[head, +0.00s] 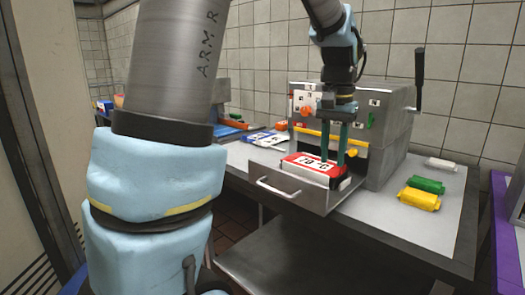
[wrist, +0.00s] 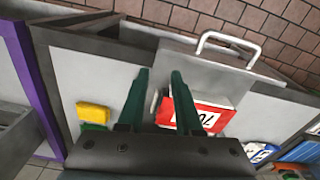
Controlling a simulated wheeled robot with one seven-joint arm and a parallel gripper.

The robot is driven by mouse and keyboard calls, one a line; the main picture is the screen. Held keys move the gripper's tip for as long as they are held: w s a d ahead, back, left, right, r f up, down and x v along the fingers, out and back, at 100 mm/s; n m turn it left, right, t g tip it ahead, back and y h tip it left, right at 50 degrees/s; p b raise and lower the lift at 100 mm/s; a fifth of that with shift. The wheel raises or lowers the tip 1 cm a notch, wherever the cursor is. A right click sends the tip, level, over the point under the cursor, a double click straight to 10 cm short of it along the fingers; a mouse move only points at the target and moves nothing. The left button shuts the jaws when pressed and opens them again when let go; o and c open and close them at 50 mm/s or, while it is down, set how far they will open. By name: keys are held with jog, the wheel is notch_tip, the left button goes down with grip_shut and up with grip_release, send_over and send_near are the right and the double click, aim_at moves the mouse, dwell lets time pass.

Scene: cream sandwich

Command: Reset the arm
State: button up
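My gripper (head: 332,160) hangs downward from my arm above the pulled-out drawer (head: 318,200). Its two green fingers are apart, with nothing seen held between them; they also show in the wrist view (wrist: 160,78). A red and white box with black lettering (head: 308,168) lies in the drawer, close to the fingertips. In the wrist view this box (wrist: 212,103) is mostly behind and right of the right finger. Whether a finger touches the box, I cannot tell.
The drawer belongs to a grey machine (head: 385,130) with a side lever (head: 419,80). Yellow (head: 420,199), green (head: 427,184) and white (head: 440,164) packets lie on the counter to its right. Blue and white packets (head: 258,136) lie left of it. A tiled wall stands behind.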

jog(key=s+a+f+n, duration=0.2)
jog(key=a+f, duration=0.2)
jog(key=a, duration=0.3)
jog(key=s+a+f+n, duration=0.1)
jog(key=a+f, duration=0.3)
jog(key=a, duration=0.4)
jog(key=s+a+f+n+t, duration=0.1)
jog(key=s+a+f+n, duration=0.1)
jog(key=a, duration=0.6)
notch_tip(320, 180, down, 2)
jog(key=shift+s+f+n, duration=0.2)
jog(key=shift+s+n, duration=0.1)
jog(key=shift+s, duration=0.4)
